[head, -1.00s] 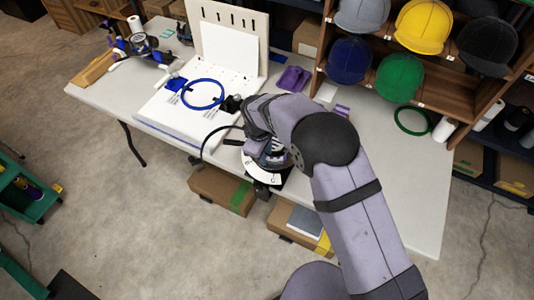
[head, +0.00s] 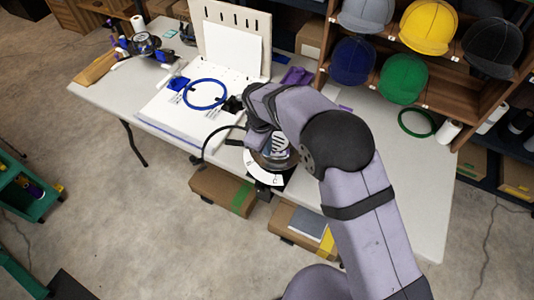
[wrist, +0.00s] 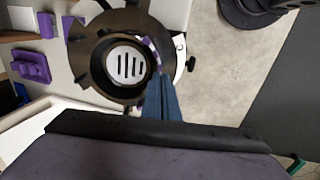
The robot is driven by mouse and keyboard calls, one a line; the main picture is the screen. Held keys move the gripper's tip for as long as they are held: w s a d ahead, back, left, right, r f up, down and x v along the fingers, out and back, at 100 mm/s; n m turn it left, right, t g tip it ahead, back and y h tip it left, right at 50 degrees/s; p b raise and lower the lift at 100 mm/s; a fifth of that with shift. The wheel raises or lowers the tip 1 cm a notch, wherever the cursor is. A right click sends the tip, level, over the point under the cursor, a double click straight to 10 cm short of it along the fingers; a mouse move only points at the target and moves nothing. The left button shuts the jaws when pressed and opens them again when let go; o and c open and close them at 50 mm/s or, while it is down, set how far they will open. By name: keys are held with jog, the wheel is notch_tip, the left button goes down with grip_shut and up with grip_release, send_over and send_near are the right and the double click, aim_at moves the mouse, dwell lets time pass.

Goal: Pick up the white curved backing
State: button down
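A white curved piece with dark marks (head: 265,177) shows just below the end of my arm at the table's front edge; it may be the white curved backing. A flat white sheet (head: 231,48) also leans on the slotted board behind. My gripper sits over a round fixture with a white, dark-slotted face (head: 281,146), and my wrist hides much of this spot. In the wrist view a dark ring surrounds a white slotted disc (wrist: 125,65), with a white curved edge (wrist: 182,48) to its right.
A blue hoop (head: 205,94) lies on the white board at left. Purple pieces (head: 297,76) lie behind my arm. A shelf of caps (head: 403,79) stands at the back right, with a green ring (head: 417,122) in front. Boxes (head: 222,188) sit under the table.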

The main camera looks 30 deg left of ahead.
notch_tip(320, 180, up, 7)
jog(key=b, duration=0.1)
jog(key=shift+f, duration=0.15)
dwell(0.3)
jog(key=r+p, duration=0.3)
jog(key=r, duration=0.1)
jog(key=shift+s, duration=0.35)
jog(key=shift+f, duration=0.15)
